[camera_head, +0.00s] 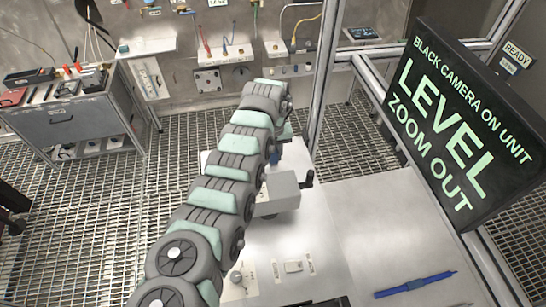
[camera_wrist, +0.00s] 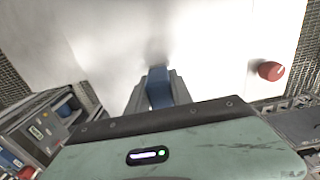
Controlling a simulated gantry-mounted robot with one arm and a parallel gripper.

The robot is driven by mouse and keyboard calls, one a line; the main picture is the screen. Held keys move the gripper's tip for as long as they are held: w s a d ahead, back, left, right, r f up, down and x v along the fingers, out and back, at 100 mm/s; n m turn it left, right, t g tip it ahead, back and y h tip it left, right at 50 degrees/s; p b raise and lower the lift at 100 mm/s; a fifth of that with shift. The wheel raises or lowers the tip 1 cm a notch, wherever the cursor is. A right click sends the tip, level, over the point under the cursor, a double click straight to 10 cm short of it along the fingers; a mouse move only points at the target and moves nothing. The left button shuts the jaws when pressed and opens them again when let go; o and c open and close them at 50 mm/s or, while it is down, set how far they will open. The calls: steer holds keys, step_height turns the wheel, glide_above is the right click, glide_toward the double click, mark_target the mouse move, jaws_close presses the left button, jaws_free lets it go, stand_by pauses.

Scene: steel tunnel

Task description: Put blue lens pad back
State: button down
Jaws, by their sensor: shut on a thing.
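In the wrist view my gripper (camera_wrist: 157,91) is shut on a blue block-like piece (camera_wrist: 158,88), which I take to be the blue lens pad. It is held between the two grey fingers, in front of a blank white surface (camera_wrist: 115,45). I cannot tell whether the pad touches that surface. In the head view my arm hides most of the gripper and the pad, and the place where the pad belongs cannot be made out.
A grey box with a black crank (camera_head: 276,192) stands on the metal table (camera_head: 375,225) beside my arm. A blue pen-like tool (camera_head: 415,285) lies at its front. A black sign (camera_head: 460,125) stands right, a tool cart (camera_head: 75,115) left. The wrist view shows a red knob (camera_wrist: 271,70).

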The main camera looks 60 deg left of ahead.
steer(key=shift+f, duration=0.9)
steer(key=c, duration=1.1)
jaws_free()
steer(key=shift+c, duration=0.2)
steer(key=shift+a+r, duration=0.1)
steer(key=shift+r, duration=0.35)
step_height(320, 180, up, 11)
steer(key=shift+r+b, duration=0.1)
steer(key=shift+b, duration=0.85)
